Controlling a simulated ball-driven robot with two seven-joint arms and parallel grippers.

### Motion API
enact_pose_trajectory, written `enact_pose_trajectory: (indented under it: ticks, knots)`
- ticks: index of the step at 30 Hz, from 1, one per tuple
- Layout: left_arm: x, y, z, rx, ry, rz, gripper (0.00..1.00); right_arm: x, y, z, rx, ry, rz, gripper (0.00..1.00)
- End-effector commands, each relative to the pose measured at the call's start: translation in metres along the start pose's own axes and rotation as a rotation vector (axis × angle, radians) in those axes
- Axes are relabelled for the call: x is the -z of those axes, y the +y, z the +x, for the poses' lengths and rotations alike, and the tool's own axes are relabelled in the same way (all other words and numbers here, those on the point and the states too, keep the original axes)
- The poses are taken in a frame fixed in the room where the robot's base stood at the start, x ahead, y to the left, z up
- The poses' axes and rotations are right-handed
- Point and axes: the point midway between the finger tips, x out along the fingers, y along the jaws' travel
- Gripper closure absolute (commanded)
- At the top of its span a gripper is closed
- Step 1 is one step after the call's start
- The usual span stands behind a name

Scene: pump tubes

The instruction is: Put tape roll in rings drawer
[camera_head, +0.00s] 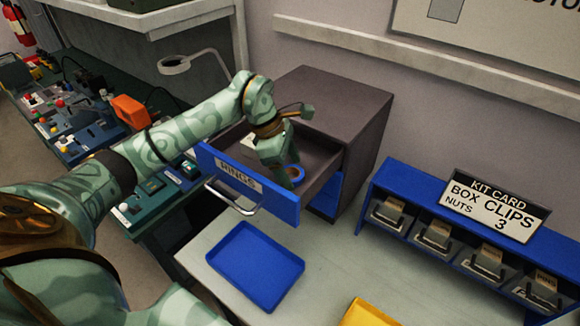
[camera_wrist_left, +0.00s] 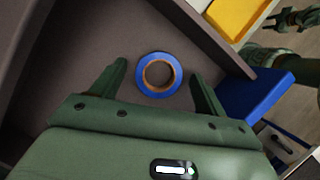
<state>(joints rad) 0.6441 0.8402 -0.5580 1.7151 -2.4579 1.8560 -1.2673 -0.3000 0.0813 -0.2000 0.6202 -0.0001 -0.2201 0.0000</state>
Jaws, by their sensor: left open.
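The tape roll (camera_wrist_left: 158,75) is blue with a tan core and lies flat inside the open rings drawer. In the head view the tape roll (camera_head: 295,173) shows partly behind my left gripper. The rings drawer (camera_head: 248,182) has a blue front with a label and a bar handle, and is pulled out of a dark cabinet. My left gripper (camera_head: 284,178) reaches down into the drawer. In the left wrist view my left gripper (camera_wrist_left: 158,78) is open, with one finger on each side of the roll and visible gaps between.
An empty blue tray (camera_head: 243,265) lies on the light table (camera_head: 345,258) below the drawer. A yellow tray (camera_head: 368,314) is at the front edge of view. A blue bin rack (camera_head: 462,238) with a kit card stands at right. A workbench with equipment is at left.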

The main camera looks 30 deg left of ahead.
Motion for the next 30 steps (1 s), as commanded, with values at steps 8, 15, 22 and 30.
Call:
enact_pose_trajectory:
  ticks: [8,15,22,30]
  knots:
    - [0.002,0.002,-0.060,-0.008,0.003,-0.001,0.26,-0.002,-0.001,0.010,0.001,-0.001,0.000,0.64]
    - [0.001,0.001,-0.105,-0.003,0.001,0.000,0.26,-0.002,-0.001,0.012,0.001,-0.002,0.000,0.64]
    - [0.001,0.000,-0.116,-0.001,0.001,-0.001,0.26,-0.002,-0.002,0.012,0.002,-0.001,0.001,0.64]
    - [0.000,0.000,-0.116,-0.001,0.001,-0.001,0.26,-0.002,-0.003,0.012,0.003,-0.001,0.001,0.64]
